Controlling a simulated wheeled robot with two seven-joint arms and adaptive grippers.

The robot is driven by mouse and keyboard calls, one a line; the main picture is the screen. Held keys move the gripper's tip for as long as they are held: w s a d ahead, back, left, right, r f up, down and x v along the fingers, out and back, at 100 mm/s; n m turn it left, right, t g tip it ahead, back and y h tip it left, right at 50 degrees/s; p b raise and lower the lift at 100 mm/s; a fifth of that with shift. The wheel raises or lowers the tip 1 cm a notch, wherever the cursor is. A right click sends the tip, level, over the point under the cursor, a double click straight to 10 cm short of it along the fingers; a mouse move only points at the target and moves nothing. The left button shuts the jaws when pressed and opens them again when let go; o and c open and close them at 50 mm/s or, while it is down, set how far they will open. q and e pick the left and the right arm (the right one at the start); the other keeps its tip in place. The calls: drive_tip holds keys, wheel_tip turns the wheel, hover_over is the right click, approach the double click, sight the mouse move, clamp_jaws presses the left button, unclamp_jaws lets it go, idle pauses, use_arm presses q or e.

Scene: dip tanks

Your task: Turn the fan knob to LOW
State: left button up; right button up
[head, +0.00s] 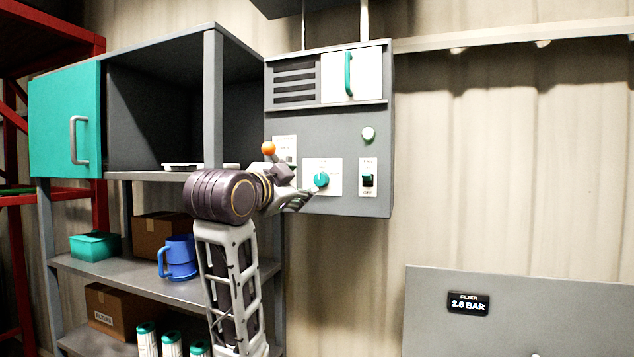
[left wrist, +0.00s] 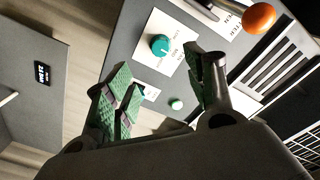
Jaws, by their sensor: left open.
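The fan knob (head: 321,180) is a round teal knob on a white label plate, low on the grey control box (head: 330,122). It also shows in the left wrist view (left wrist: 160,45), beyond the fingertips, with a small light mark at its rim. I cannot tell whether a finger touches the knob. My right gripper is not in view.
An orange ball-ended lever (head: 268,148) stands just left of the knob. A dark switch (head: 368,180) marked OFF is to its right, with a pale green button (head: 368,134) above. A grey panel reads 2.6 BAR (head: 468,303).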

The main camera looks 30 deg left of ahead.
sight(318, 181)
use_arm(q)
drive_tip(key=w+a+p, duration=0.1)
drive_tip(key=w, duration=0.3)
drive_tip(key=w+p, duration=0.1)
drive_tip(key=w, duration=0.3)
drive_tip(key=w+a+p, duration=0.1)
drive_tip(key=w, duration=0.4)
drive_tip(key=shift+a+p, duration=0.3)
drive_tip(key=shift+c, duration=0.6)
drive_tip(key=c, duration=0.9)
